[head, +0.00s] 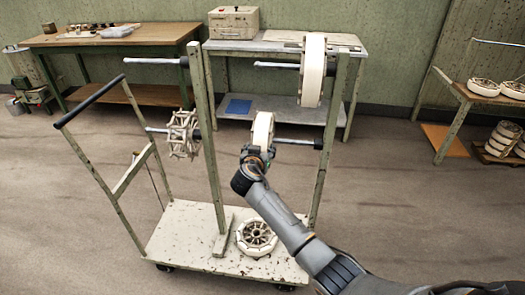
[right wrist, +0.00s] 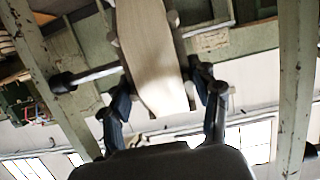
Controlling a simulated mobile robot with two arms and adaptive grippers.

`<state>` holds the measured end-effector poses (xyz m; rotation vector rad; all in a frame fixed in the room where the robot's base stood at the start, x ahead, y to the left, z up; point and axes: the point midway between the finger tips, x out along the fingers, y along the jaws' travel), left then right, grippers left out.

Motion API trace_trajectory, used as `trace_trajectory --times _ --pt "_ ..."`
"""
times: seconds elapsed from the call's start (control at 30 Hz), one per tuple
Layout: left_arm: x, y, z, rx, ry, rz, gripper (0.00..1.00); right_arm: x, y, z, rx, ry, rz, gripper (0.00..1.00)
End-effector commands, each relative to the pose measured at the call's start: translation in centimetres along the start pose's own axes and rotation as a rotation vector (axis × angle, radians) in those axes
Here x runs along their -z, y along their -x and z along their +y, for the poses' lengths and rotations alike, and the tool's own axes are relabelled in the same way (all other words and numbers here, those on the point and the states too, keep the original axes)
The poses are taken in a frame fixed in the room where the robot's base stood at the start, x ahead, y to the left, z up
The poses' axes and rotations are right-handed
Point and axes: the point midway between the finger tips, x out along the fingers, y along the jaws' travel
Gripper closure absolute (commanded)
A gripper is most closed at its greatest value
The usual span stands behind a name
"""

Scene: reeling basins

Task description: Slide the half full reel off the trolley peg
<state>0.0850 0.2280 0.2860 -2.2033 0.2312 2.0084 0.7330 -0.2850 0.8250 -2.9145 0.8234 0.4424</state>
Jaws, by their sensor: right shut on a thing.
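The half full reel (head: 263,129), with a cream-coloured rim, is upright at the lower right peg (head: 297,142) of the trolley (head: 190,232). It stands away from the peg's upright, toward the free end. My right gripper (head: 257,153) is shut on its lower rim from below. In the right wrist view the reel (right wrist: 152,55) is between the two fingers (right wrist: 162,92), and the peg (right wrist: 97,74) shows to its left. Whether the peg tip is still inside the hub is hidden. My left gripper is out of view.
A wide full-looking reel (head: 313,70) hangs on the upper right peg. A bare frame reel (head: 183,134) is on the lower left peg. Another reel (head: 256,238) lies flat on the trolley base. The right upright (head: 330,135) is close by. Open floor lies to the right.

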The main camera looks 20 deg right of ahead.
Motion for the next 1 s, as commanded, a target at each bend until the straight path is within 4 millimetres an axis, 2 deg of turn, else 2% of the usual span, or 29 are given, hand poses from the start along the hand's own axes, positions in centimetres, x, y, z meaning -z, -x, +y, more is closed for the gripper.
trace_trajectory --times 0.17,0.33,0.63,0.7,1.0 --pt "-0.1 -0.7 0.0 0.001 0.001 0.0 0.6 -0.1 -0.1 -0.6 0.002 -0.002 0.004 0.77" --pt "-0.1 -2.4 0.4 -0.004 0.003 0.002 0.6 -0.3 -0.1 -2.4 0.004 -0.004 0.004 0.77" --pt "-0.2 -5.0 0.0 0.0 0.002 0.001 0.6 -0.1 -0.1 -5.5 0.003 -0.003 0.004 0.77" --pt "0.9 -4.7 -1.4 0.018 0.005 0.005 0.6 -0.1 -0.1 -5.6 0.002 -0.002 0.003 0.77" --pt "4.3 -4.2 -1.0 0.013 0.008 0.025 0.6 0.0 -0.1 -6.6 0.001 -0.002 0.004 0.77"
